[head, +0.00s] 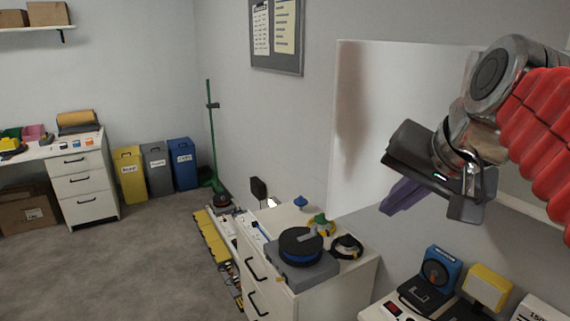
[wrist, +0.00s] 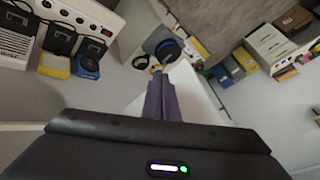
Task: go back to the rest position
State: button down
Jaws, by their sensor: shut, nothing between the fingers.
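My gripper (head: 392,206) is at the right of the head view, raised in front of the wall and above the low white cabinet. Its purple fingers are together with nothing between them, and they point down and to the left. In the wrist view my gripper (wrist: 160,78) shows as two purple fingers side by side, touching along their length. Nothing touches the fingers.
A white cabinet (head: 266,285) holds a black and blue round device (head: 300,247). A blue device (head: 440,268) and a yellow one (head: 487,287) stand at the lower right. A white panel (head: 365,110) is behind my gripper. The floor (head: 110,270) at left is clear.

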jog(key=s+a+f+n, duration=0.2)
jog(key=s+f, duration=0.1)
jog(key=f, duration=0.4)
jog(key=s+a+f+n+g, duration=0.1)
jog(key=s+a+f+n, duration=0.1)
jog(key=f, duration=0.6)
jog(key=s+a+f+n+g+h, duration=0.1)
jog(key=s+f+n, duration=0.1)
jog(key=f, duration=0.5)
jog(key=shift+s+a+f+n, duration=0.3)
jog(key=shift+s+a+f, duration=0.1)
jog(key=shift+s, duration=0.5)
